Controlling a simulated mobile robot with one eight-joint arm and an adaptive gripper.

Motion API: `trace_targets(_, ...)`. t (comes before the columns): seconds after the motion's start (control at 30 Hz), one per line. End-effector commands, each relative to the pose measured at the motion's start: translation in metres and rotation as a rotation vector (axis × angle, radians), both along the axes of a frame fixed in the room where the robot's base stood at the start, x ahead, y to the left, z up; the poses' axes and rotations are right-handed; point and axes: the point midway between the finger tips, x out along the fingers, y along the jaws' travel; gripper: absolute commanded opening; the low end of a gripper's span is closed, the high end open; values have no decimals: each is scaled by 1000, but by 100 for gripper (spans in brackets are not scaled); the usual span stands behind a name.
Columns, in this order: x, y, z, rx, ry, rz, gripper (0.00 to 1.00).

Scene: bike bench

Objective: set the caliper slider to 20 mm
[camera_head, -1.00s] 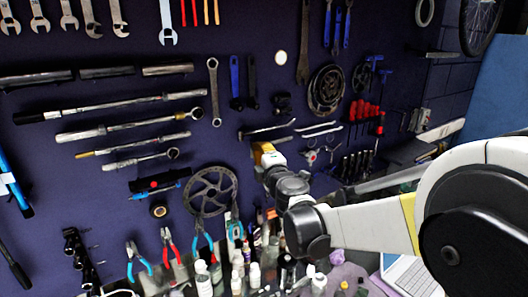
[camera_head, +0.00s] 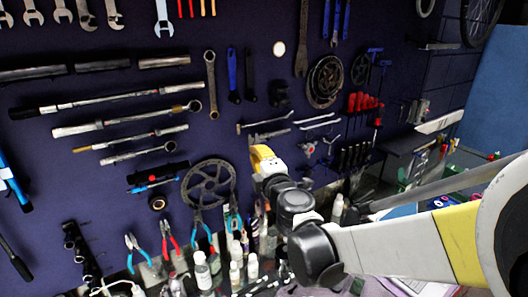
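I cannot make out a caliper or its slider for certain in the head view. My gripper (camera_head: 263,160) is at the far end of my arm, near the middle of the picture, pointing away toward the dark tool wall. Its yellow and pale housing shows, but its fingers are too small or turned away to read. Whether it touches anything cannot be told. My arm comes in from the right and hides part of the bench.
The tool wall (camera_head: 75,155) holds wrenches, a chainring (camera_head: 208,187), and red-handled drivers (camera_head: 364,101). A blue panel (camera_head: 500,105) stands at right.

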Motion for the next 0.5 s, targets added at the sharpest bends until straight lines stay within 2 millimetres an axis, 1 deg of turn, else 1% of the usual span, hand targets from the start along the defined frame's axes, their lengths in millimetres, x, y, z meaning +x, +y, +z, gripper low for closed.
trace_targets(0.03, 11, 4, 0, 0, 0, 0, 0)
trace_targets(0.1, 26, 10, 0, 0, 0, 0, 0)
trace_targets(0.27, 57, 22, 0, -1, 0, 0, 0)
trace_targets(0.3, 61, 14, 0, -1, 0, -4, 0)
trace_targets(0.4, 69, 1, 0, -1, 0, -4, 0)
trace_targets(0.5, 74, -7, 0, 0, 0, -2, 0)
